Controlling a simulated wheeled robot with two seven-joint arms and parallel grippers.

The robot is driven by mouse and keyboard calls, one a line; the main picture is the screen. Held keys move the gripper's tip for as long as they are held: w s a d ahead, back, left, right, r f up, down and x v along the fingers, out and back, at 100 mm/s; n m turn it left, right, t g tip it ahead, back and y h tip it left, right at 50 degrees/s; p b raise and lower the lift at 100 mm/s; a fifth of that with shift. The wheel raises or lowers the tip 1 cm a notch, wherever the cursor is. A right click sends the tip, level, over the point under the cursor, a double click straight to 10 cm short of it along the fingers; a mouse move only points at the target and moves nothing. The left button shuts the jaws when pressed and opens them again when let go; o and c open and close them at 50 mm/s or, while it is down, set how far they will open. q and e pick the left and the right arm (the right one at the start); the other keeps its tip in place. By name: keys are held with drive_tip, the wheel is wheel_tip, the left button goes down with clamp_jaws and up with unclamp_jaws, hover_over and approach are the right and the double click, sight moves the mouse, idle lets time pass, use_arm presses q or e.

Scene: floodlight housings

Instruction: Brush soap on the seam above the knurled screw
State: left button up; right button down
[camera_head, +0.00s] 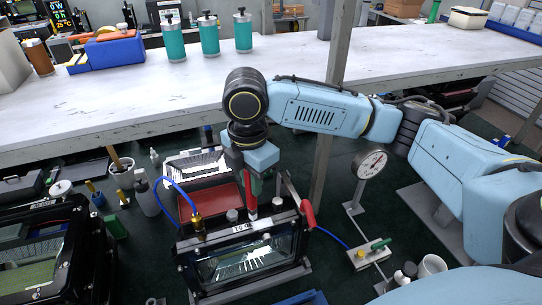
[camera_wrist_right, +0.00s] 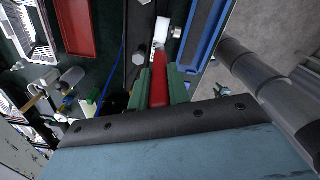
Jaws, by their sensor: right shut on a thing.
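My right gripper (camera_head: 252,190) reaches down over the top edge of the middle floodlight housing (camera_head: 207,270). In the right wrist view its green fingers (camera_wrist_right: 161,86) are shut on the red handle of a brush (camera_wrist_right: 159,72), whose white end (camera_wrist_right: 161,32) points away from the wrist. In the head view the red handle (camera_head: 250,204) shows below the fingers, close to the housing's top. Grey knobs (camera_head: 232,214) (camera_head: 277,203) stand on that top edge; I cannot tell which is the knurled screw. The seam and any bristle contact are too small to tell. My left gripper is not in view.
A brass fitting (camera_head: 197,223) with a blue hose is on the housing's left, a red lever (camera_head: 307,213) on its right. A dial gauge (camera_head: 371,163) stands at right. Another housing (camera_head: 85,215) stands at left. A white bench (camera_head: 130,105) spans the back.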

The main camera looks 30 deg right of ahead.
drive_tip(key=shift+r, duration=2.1)
